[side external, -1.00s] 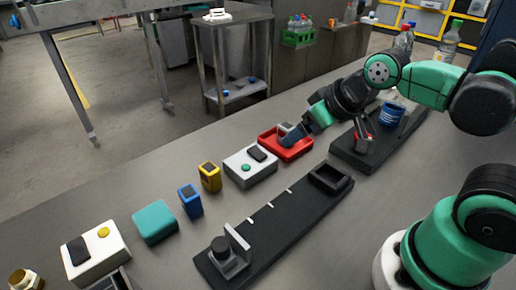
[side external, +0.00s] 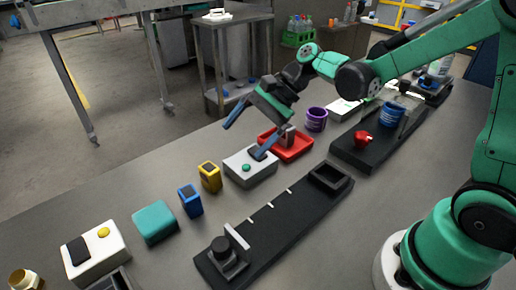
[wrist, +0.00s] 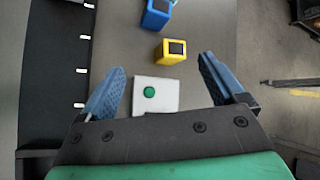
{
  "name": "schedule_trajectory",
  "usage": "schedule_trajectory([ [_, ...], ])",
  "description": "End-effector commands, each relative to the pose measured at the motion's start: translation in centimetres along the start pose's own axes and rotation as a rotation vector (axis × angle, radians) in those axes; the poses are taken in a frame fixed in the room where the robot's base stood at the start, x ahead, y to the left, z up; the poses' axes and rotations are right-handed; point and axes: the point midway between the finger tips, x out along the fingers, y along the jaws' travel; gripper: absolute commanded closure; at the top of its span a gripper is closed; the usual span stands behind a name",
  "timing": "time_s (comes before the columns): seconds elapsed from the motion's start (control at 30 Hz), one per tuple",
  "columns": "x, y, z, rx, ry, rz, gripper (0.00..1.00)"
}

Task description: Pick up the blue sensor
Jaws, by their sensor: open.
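The blue sensor (side external: 190,200) is a small upright blue block with a dark face. It stands on the table between the yellow sensor (side external: 210,176) and a teal block (side external: 155,222). In the wrist view the blue sensor (wrist: 157,14) is at the top edge, partly cut off, beyond the yellow one (wrist: 173,51). My gripper (side external: 248,140) is open and empty, above the white box with a green button (side external: 262,176). In the wrist view this white box (wrist: 155,95) lies between the fingers of my gripper (wrist: 170,85), below them.
A red tray (side external: 300,149) holding a grey item is just right of the white box. A long black rail fixture (side external: 275,222) lies in front of the row. A purple cup (side external: 316,119) and a black platform (side external: 350,152) with a red part stand farther back. A white box with a yellow button (side external: 95,262) is at the left.

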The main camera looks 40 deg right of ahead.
Motion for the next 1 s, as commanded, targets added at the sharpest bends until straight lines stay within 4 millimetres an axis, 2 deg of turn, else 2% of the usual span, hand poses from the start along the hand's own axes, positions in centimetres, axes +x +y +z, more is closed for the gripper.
schedule_trajectory([
  [0.13,1.7,-0.8,-1.4,0.277,-0.211,-0.001,0.11],
  [0.33,2.8,-0.5,-2.4,0.493,-0.401,0.034,0.11],
  [0.47,3.3,-0.3,-2.5,0.542,-0.446,0.050,0.11],
  [0.8,8.3,-0.6,0.0,0.546,-0.452,0.055,0.11],
  [1.0,9.8,-0.7,0.7,0.547,-0.451,0.053,0.11],
])
